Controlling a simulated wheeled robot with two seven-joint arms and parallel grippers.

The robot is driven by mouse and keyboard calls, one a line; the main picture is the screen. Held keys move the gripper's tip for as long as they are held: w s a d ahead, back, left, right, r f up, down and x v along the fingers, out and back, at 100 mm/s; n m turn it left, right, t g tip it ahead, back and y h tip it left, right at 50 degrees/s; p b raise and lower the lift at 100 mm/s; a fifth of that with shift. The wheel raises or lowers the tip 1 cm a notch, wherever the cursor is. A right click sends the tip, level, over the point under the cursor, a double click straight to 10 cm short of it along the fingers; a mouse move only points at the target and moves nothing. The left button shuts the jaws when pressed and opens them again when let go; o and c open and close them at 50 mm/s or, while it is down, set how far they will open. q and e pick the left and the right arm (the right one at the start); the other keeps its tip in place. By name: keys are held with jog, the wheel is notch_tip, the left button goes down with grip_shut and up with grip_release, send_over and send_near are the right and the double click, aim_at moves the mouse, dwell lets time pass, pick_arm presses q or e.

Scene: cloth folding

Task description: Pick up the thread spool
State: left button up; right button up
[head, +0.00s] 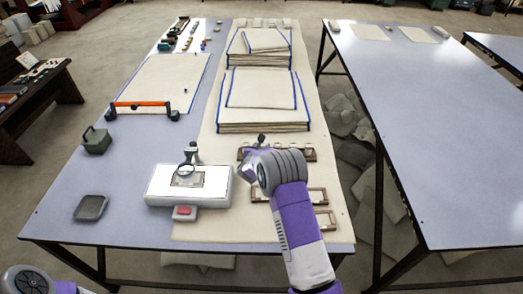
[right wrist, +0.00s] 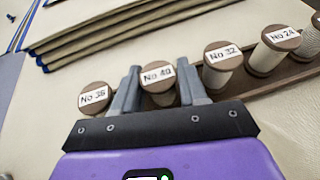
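Several thread spools with brown round tops and white number labels stand in a row in a wooden rack (head: 309,154). The spool labelled No 40 (right wrist: 158,76) sits between the two grey fingers of my right gripper (right wrist: 157,84). The fingers are apart, one on each side of it, with small gaps seeming to show. Spools No 36 (right wrist: 94,98), No 32 (right wrist: 222,56) and No 24 (right wrist: 281,38) stand beside it. In the head view my right gripper (head: 259,150) is over the rack and hides part of it. My left gripper is out of view.
Stacked cream cloths with blue edges (head: 264,114) lie behind the rack. A white device with a magnifier (head: 160,190) stands left of my right arm. More wooden racks (head: 318,195) lie in front. An orange-handled tool (head: 143,104) and green box (head: 97,141) are further left.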

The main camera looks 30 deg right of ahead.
jog(key=c, duration=0.5)
jog(key=shift+r, duration=0.15)
